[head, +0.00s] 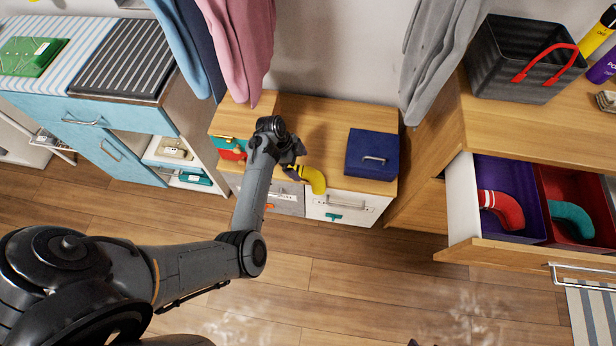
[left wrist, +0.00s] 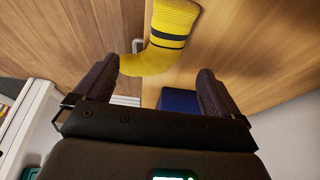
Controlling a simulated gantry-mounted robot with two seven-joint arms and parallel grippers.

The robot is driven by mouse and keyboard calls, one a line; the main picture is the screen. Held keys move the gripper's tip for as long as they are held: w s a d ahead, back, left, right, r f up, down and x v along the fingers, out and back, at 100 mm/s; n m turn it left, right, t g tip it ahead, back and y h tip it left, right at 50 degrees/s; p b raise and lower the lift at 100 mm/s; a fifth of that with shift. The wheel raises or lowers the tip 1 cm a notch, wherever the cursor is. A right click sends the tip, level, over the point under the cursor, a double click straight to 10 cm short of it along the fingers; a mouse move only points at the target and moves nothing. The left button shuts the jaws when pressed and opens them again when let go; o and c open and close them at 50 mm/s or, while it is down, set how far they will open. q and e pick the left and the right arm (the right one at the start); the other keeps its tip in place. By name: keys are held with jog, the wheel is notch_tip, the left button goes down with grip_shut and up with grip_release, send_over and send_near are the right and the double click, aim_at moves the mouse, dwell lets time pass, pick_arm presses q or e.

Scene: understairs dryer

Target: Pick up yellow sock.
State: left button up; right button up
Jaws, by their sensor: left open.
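The yellow sock (head: 314,180), with dark stripes, lies on the low wooden bench (head: 300,115), its end reaching the bench's front edge. My left gripper (head: 292,163) is right at the sock's striped end in the head view and covers part of it. In the left wrist view the sock (left wrist: 172,38) shows just beyond and between the two spread fingers of the left gripper (left wrist: 157,78). The fingers are open and not closed on it. Whether a finger touches the sock I cannot tell. My right gripper is not seen.
A dark blue box (head: 372,155) stands on the bench right of the sock. A red and green item (head: 231,148) lies left of my gripper. Clothes (head: 240,45) hang above. An open drawer (head: 462,200) at right has purple and red bins with red and teal socks.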

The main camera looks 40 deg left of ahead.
aim_at(306, 173)
pick_arm(q)
jog(key=b+x, duration=0.1)
jog(key=x, duration=0.5)
jog(key=shift+b, duration=0.35)
jog(key=c, duration=1.1)
jog(key=shift+r, duration=0.15)
